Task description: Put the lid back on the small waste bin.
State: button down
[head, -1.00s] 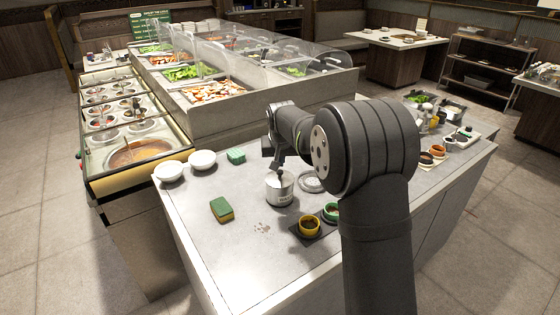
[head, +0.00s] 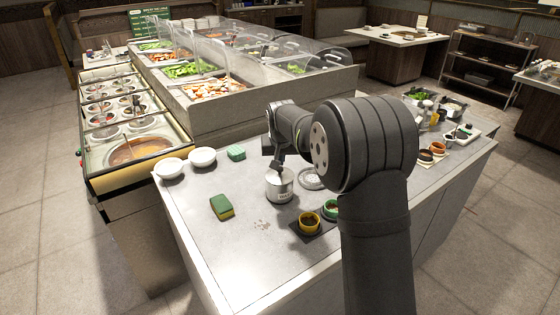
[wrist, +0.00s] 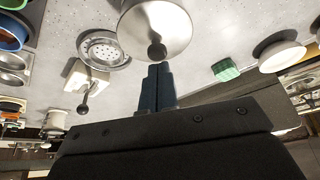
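The small waste bin (head: 280,191) is a silvery cylinder with dark lettering, upright on the grey counter. Its round metal lid (wrist: 178,28) with a dark ball knob (wrist: 157,52) shows from above in the wrist view and is over the bin. I cannot tell whether it is fully seated. My gripper (head: 278,171) is at the top of the bin. In the wrist view my gripper's fingertips (wrist: 158,66) are together, just beside the knob. The knob shows whole beyond them, not between them. The bin's body is hidden under the lid in the wrist view.
A perforated metal disc (head: 311,179) lies right of the bin. A green-yellow sponge (head: 222,207), a green block (head: 236,153) and white bowls (head: 203,157) are at left. The counter's front left is mostly clear.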

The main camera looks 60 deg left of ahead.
notch_tip(320, 180, up, 6)
jog(key=shift+r, duration=0.15)
dwell(0.6)
jog(key=shift+f, duration=3.55)
jog(key=shift+s+d+r+m+t+h, duration=0.1)
jog(key=shift+s+r+m+t+h, duration=0.1)
jog(key=shift+r+m, duration=0.5)
jog(key=shift+s+d+r+m+t+h, duration=0.1)
jog(key=shift+r+m+t+h, duration=0.1)
jog(key=shift+r+m, duration=0.5)
jog(key=shift+s+r+m+t+h, duration=0.1)
jog(key=shift+s+r+m+h, duration=0.1)
jog(key=shift+r+m, duration=0.5)
jog(key=shift+f, duration=0.75)
